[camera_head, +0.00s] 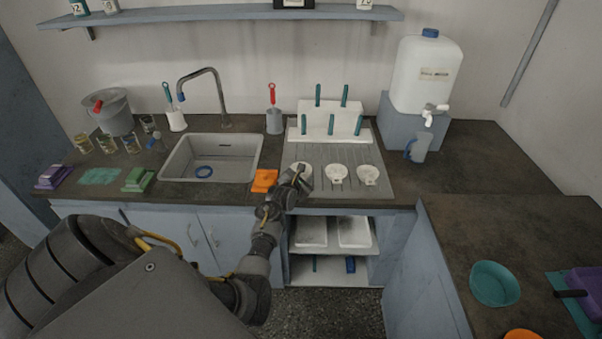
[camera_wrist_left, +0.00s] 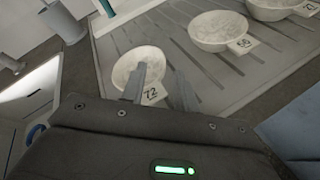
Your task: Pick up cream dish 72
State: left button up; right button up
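Cream dish 72 (camera_wrist_left: 124,66) sits on the grey ribbed drainboard, a shallow round bowl with a white tag reading 72. In the head view the dish (camera_head: 300,166) is the leftmost of three and is partly hidden by my gripper. My left gripper (camera_head: 302,180) is at the dish's near side. In the left wrist view its two fingers (camera_wrist_left: 163,86) are apart, with nothing between them that I can see gripped. One finger overlaps the dish and tag; the other is to the right of the tag. I cannot tell whether they touch it. My right gripper is not in view.
Dish 56 (camera_wrist_left: 218,30) and a third dish (camera_wrist_left: 272,8) stand to the right on the drainboard (camera_head: 383,183). A white rack (camera_head: 329,122) with teal-handled tools stands behind. An orange block (camera_head: 264,180) and the sink (camera_head: 168,170) are to the left.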

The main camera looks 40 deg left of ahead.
pick_arm(q)
jog(key=shift+x, duration=1.15)
grip_shut()
